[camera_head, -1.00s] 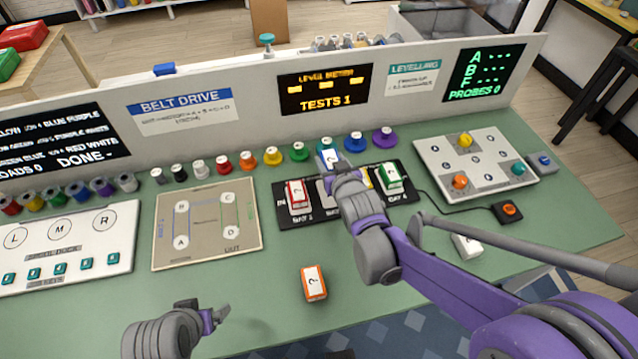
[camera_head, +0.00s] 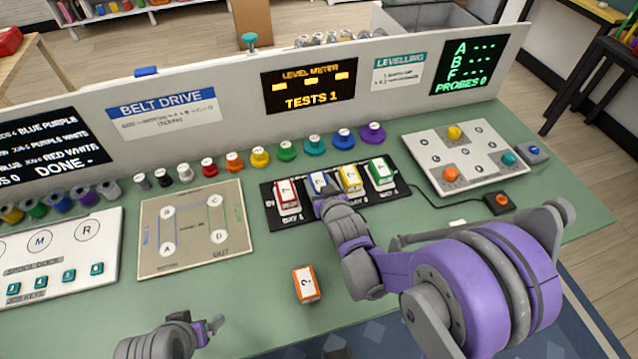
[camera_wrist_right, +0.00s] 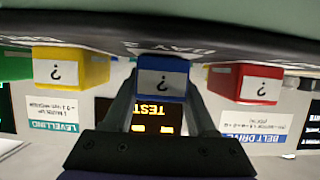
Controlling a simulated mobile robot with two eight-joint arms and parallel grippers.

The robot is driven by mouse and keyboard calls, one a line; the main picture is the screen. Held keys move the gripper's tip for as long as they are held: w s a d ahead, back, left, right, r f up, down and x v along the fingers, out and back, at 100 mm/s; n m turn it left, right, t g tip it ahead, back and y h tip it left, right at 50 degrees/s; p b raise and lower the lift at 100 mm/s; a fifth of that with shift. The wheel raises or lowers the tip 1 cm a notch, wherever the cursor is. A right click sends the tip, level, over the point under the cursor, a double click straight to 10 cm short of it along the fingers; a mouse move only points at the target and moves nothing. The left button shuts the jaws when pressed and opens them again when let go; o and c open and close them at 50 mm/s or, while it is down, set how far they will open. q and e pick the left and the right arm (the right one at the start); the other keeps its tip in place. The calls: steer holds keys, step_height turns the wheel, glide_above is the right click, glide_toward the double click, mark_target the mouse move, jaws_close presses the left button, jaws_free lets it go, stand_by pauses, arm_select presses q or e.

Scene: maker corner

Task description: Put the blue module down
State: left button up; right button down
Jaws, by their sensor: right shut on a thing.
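The blue module (camera_head: 318,182), with a white question-mark label, is at the second bay of the black board (camera_head: 405,215), between the red module (camera_head: 287,197) and the yellow module (camera_head: 351,178). My right gripper (camera_head: 326,203) is shut on it from the near side. In the right wrist view, the blue module (camera_wrist_right: 161,78) sits between my two fingers, level with its neighbours. Whether it rests fully on the board I cannot tell. My left gripper (camera_head: 212,325) is low at the front edge, away from the modules; its finger gap is unclear.
A green module (camera_head: 381,174) fills the right bay. An orange module (camera_head: 306,284) lies on the green table in front. A row of coloured knobs (camera_head: 287,150) stands behind the board. A probe panel (camera_head: 420,143) and a button box (camera_head: 498,203) are to the right.

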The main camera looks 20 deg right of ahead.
arm_select(q)
steer(key=shift+f, duration=0.15)
arm_select(e)
steer(key=shift+f, duration=0.1)
steer(key=shift+c, duration=1)
jaws_free()
